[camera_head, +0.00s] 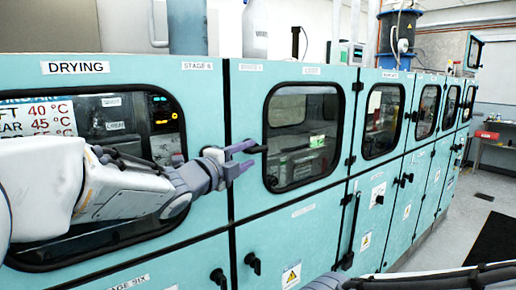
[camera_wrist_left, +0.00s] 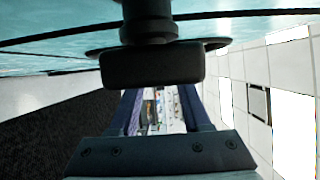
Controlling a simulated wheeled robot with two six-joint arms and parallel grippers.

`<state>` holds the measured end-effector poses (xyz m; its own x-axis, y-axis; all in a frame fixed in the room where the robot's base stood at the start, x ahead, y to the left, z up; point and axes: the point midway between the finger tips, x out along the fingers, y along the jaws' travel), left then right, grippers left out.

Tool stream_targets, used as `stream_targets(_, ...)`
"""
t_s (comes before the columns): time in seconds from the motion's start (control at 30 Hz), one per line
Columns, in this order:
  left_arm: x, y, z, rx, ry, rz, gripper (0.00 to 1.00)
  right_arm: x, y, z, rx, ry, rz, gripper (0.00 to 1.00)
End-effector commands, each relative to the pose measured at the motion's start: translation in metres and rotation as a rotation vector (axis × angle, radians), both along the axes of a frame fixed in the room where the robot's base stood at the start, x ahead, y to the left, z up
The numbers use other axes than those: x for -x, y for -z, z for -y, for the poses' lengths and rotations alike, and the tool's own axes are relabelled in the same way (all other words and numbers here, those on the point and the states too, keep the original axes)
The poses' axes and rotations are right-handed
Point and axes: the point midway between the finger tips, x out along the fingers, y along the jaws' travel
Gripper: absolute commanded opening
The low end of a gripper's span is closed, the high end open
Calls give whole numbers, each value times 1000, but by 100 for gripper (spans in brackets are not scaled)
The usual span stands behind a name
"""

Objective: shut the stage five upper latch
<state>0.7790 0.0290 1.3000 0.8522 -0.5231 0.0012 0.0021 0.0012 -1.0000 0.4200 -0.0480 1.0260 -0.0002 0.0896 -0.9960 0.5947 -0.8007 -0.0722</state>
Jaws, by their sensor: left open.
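The stage five upper door (camera_head: 300,205) is a teal panel with a dark rounded window, and it looks flush with its neighbours. Its upper latch (camera_head: 258,149) is a small black handle at the door's left edge, partly hidden by my fingers. In the left wrist view the latch (camera_wrist_left: 150,67) is a dark block on a round stem, large and close in front of my fingers. My left gripper (camera_head: 243,158) is open, with its purple fingertips right at the latch; I cannot tell whether they touch it. My right gripper is out of view.
The drying window (camera_head: 100,120) is behind my left arm. Lower black latches (camera_head: 252,263) sit on the panels below. A row of similar teal cabinets (camera_head: 425,160) runs back to the right, with open floor (camera_head: 480,195) beside it.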

Motion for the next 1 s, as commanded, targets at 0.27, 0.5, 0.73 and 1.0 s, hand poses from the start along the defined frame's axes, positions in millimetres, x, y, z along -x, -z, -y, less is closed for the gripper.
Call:
stream_targets(0.27,-37,-1,23,2,1,-3,48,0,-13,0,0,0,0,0)
stream_targets(0.5,-45,0,28,0,0,-1,48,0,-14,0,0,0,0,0)
stream_targets(0.73,-45,0,27,1,-1,-2,28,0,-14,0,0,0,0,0)
stream_targets(1.0,-44,1,27,1,-1,-2,0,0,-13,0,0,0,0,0)
